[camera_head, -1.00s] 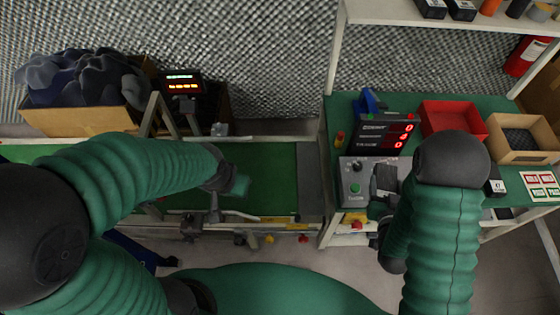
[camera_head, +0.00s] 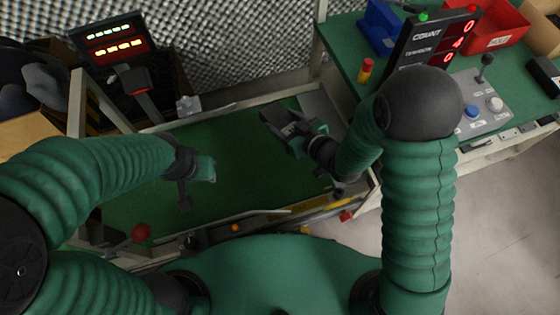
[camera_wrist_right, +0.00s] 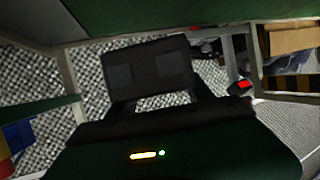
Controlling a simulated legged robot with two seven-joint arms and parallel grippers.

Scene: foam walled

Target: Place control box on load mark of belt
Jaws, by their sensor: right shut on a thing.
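My right gripper (camera_head: 290,125) is over the right part of the green belt (camera_head: 235,195), shut on a dark box, the control box (camera_head: 280,117). In the right wrist view the control box (camera_wrist_right: 150,68) appears as a black block ahead of the gripper. I cannot tell its height above the belt. My left gripper (camera_head: 195,167) hangs over the left part of the belt, a pale green patch at its tip; its jaws are unclear. I cannot make out a load mark on the belt.
A lit display (camera_head: 117,43) stands behind the belt at left. On the right bench are a count display (camera_head: 435,38), a grey panel with a joystick (camera_head: 485,110), a red bin (camera_head: 490,30) and a blue bin (camera_head: 380,28). The belt's middle is clear.

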